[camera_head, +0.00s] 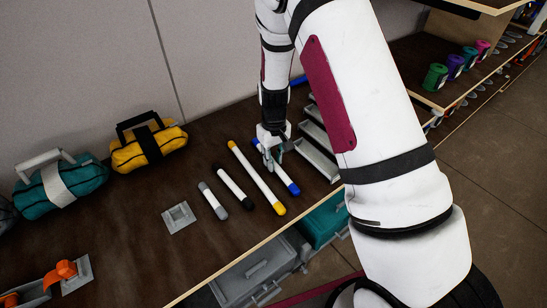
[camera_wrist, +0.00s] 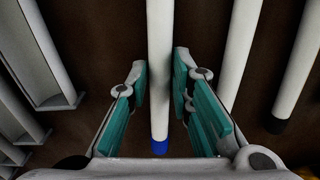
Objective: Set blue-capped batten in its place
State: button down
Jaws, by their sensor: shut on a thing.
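The blue-capped batten (camera_head: 283,176) is a white rod with blue ends, lying slantwise over the dark bench in the head view. My gripper (camera_head: 271,158) is at its middle, pointing down, with part of the rod hidden behind the fingers. In the wrist view the batten (camera_wrist: 160,70) runs lengthwise between the teal finger pads (camera_wrist: 159,85), its blue cap toward the bottom. The gripper is shut on it. I cannot tell whether the batten touches the bench. Grey channel-shaped holders (camera_head: 318,150) stand just right of it; they also show at left in the wrist view (camera_wrist: 45,60).
Yellow-capped (camera_head: 257,178), black-capped (camera_head: 234,187) and grey-capped (camera_head: 213,201) battens lie left of the gripper. A grey square fitting (camera_head: 179,217) is beyond them. Yellow (camera_head: 148,147) and teal (camera_head: 62,187) bags stand at the wall. Grey (camera_head: 262,272) and teal bins sit below the front edge.

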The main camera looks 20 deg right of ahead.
jog(key=shift+r+p, duration=0.9)
jog(key=shift+r, duration=2.25)
